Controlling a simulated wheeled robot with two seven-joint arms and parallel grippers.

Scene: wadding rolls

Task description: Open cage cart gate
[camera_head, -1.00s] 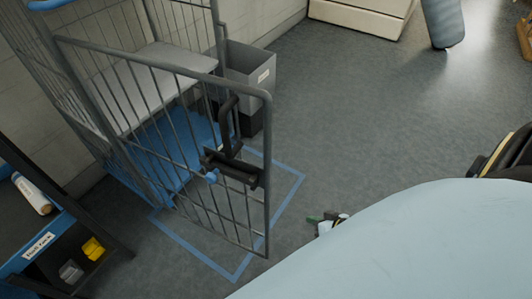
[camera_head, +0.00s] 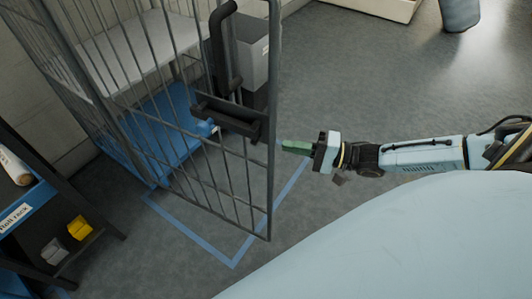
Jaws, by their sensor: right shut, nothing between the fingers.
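The cage cart gate (camera_head: 227,170), a grey wire-mesh panel, stands swung out from the cart at the left of the head view. Its black handle and latch block (camera_head: 228,118) sit near its free edge, with a small blue knob beside the latch. The gap behind the gate shows the cart's blue floor (camera_head: 170,130) and grey shelf (camera_head: 130,50). My right gripper (camera_head: 296,147), with green fingertips, is shut and empty just right of the gate's free edge; whether it touches the gate I cannot tell. My left gripper is not in view.
A blue tape outline (camera_head: 232,262) marks the floor under the gate. A grey bin (camera_head: 252,50) stands behind it. A dark rack (camera_head: 95,232) with a roll and yellow item stands at the left.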

